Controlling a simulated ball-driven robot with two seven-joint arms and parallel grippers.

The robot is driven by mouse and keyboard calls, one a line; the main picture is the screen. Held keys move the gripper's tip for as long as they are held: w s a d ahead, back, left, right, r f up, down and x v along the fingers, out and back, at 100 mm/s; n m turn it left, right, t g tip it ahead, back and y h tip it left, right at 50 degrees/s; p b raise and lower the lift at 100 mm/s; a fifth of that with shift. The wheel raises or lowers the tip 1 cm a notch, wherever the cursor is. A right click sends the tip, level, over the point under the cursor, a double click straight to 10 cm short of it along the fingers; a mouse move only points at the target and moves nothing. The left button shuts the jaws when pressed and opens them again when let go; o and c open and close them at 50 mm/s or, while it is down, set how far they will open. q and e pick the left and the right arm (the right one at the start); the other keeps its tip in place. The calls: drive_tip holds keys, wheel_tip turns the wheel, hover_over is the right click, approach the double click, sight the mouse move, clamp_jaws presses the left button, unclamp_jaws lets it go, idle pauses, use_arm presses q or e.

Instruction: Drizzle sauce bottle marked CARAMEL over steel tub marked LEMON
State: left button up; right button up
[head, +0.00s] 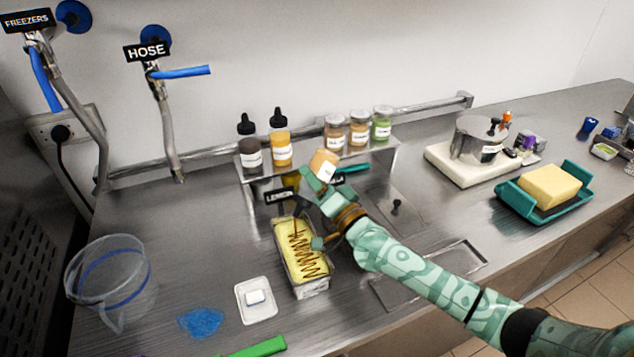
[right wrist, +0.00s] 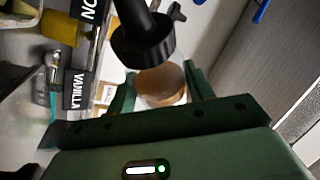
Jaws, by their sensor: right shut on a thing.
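The steel tub (head: 314,287) stands on the counter, filled with a yellow mass; a black sign reading LEMON (head: 281,196) is behind it. Brown zigzag lines of sauce (head: 305,252) lie over the yellow surface. My right gripper (head: 322,184) is shut on a sauce bottle (head: 323,162), tipped nozzle-down above the tub's far end. A thin brown line shows below its dark nozzle. In the right wrist view, the bottle's amber body (right wrist: 160,84) is between the fingers, under a black cap (right wrist: 140,38). Its marking is not readable. My left gripper is not in view.
Two dark-capped bottles (head: 281,150) and several jars (head: 359,128) stand on a rear shelf. A white dish (head: 256,314) is left of the tub, with a clear bucket (head: 110,300) farther left. A teal tray (head: 505,196) holds a yellow block at right.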

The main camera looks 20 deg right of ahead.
drive_tip(key=shift+w+b, duration=0.75)
drive_tip(key=shift+w, duration=1.05)
drive_tip(key=shift+r+m+h+p, duration=0.2)
drive_tip(key=shift+m+h+p, duration=0.1)
drive_tip(key=shift+m+p, duration=0.7)
drive_tip(key=shift+m+g+h+p, duration=0.3)
drive_tip(key=shift+m+h+p, duration=0.1)
drive_tip(key=shift+m+p, duration=0.75)
drive_tip(key=shift+f, duration=0.15)
drive_tip(key=shift+p, duration=0.3)
